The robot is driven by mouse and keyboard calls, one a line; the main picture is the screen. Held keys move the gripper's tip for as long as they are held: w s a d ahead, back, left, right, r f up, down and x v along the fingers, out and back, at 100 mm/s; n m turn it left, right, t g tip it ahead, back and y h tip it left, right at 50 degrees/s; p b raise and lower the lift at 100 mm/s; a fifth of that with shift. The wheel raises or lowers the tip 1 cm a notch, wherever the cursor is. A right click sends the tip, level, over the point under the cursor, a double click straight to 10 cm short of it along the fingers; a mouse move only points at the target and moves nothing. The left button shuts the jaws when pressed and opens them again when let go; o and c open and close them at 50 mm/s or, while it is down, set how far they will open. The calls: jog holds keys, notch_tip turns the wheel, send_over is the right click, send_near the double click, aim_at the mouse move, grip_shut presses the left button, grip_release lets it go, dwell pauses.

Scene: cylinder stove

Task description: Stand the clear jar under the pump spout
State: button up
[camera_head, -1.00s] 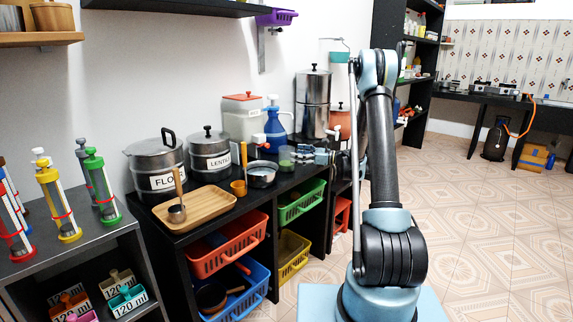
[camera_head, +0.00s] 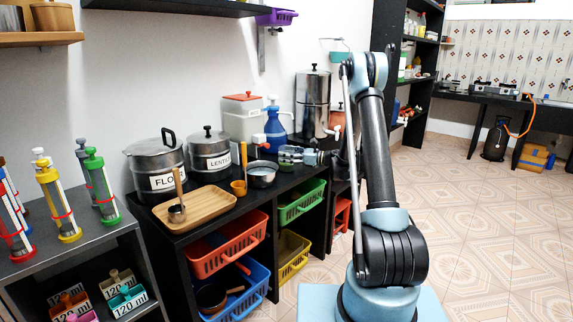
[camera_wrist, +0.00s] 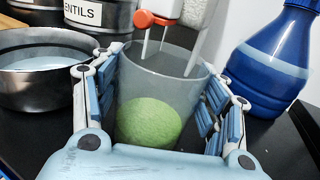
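The clear jar (camera_wrist: 165,85) fills the middle of the wrist view, upright, with something round and green showing low in it. In the head view the jar (camera_head: 287,158) is small on the black counter, right of a metal bowl. My gripper (camera_wrist: 165,100) has one finger on each side of the jar; the finger pads look close to its walls, with no clear squeeze. In the head view my gripper (camera_head: 299,156) reaches it from the right.
A metal bowl (camera_wrist: 45,65) stands close left of my gripper. An orange-tipped white part (camera_wrist: 150,18) stands behind the jar. Lidded pots (camera_head: 210,155), a wooden tray (camera_head: 196,208) and a tall metal cylinder (camera_head: 313,100) share the counter.

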jog(key=shift+c, duration=0.6)
notch_tip(320, 180, up, 9)
jog(key=w+d+f+m+t+h, duration=0.1)
jog(key=w+d+m+t+h, duration=0.35)
jog(key=d, duration=0.45)
jog(key=w+d+f+m+t+h, duration=0.1)
jog(key=d+m+t+h, duration=0.35)
jog(key=d+t, duration=0.3)
jog(key=w+a+g, duration=0.1)
jog(key=w+a, duration=1.1)
jog(key=a, duration=0.3)
jog(key=shift+y, duration=0.3)
jog(key=shift+w+d+f, duration=0.1)
jog(key=shift+d+f, duration=0.1)
jog(key=shift+f, duration=1.45)
jog(key=shift+w+d+f, duration=0.1)
jog(key=shift+d+f, duration=0.05)
jog(key=shift+f, duration=1.45)
jog(key=shift+a+f, duration=0.1)
jog(key=shift+f, duration=0.1)
